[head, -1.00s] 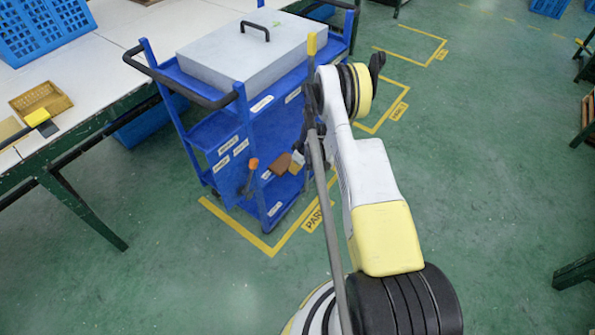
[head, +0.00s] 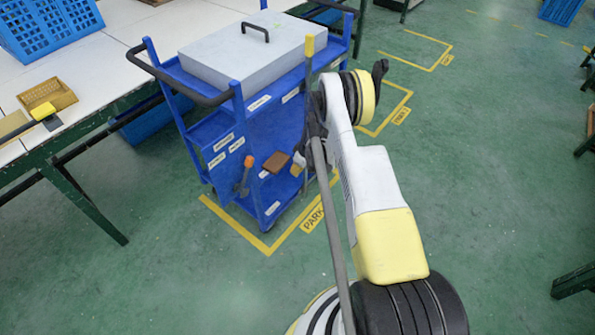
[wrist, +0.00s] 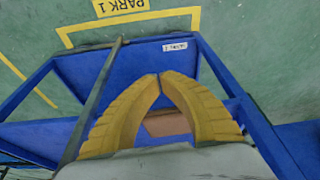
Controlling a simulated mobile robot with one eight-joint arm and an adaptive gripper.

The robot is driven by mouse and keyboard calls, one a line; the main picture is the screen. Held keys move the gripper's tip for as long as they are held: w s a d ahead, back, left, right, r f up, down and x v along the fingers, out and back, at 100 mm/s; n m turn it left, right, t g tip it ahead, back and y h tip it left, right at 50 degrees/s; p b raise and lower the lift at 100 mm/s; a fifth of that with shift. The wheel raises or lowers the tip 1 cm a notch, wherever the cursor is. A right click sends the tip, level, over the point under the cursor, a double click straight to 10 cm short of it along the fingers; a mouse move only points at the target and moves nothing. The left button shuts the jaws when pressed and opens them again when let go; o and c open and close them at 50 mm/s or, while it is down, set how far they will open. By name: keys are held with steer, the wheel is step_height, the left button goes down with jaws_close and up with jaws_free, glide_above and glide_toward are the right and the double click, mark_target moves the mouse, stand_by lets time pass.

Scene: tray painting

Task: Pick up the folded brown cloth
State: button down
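The folded brown cloth (head: 276,161) lies on a lower shelf of the blue cart in the head view. It also shows in the wrist view (wrist: 165,123), seen through the gap between my curved yellow fingers, which hide its sides. My gripper (head: 297,169) is just right of the cloth in the head view, partly hidden by the pole and my arm. In the wrist view, the fingertips of my gripper (wrist: 159,77) meet with nothing visible between them. The cloth appears beyond the fingers, not held; I cannot tell the exact distance.
The blue cart (head: 240,103) carries a grey lidded box (head: 240,62) on top, and its posts and shelf edges surround the cloth. An orange-topped tool (head: 246,172) hangs at the cart's side. A white table (head: 95,75) with a basket (head: 47,95) stands left. Green floor is open at right.

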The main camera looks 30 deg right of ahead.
mark_target(280, 163)
steer(key=p+v, duration=0.4)
steer(key=v, duration=0.6)
step_height(280, 163, down, 6)
steer(key=a+g, duration=0.1)
steer(key=a, duration=0.1)
steer(key=shift+h, duration=0.3)
steer(key=w+a+b, duration=0.1)
steer(key=w, duration=0.2)
steer(key=w+a+b, duration=0.1)
steer(key=w, duration=0.3)
steer(key=w+a+b, duration=0.2)
steer(key=w, duration=0.1)
steer(key=shift+w+r, duration=0.1)
steer(key=shift+w, duration=0.1)
steer(key=shift+s+d+f+b, duration=0.1)
steer(key=shift+f+b, duration=0.2)
steer(key=shift+f, duration=0.35)
steer(key=shift+s+d, duration=0.3)
steer(key=shift+s, duration=0.4)
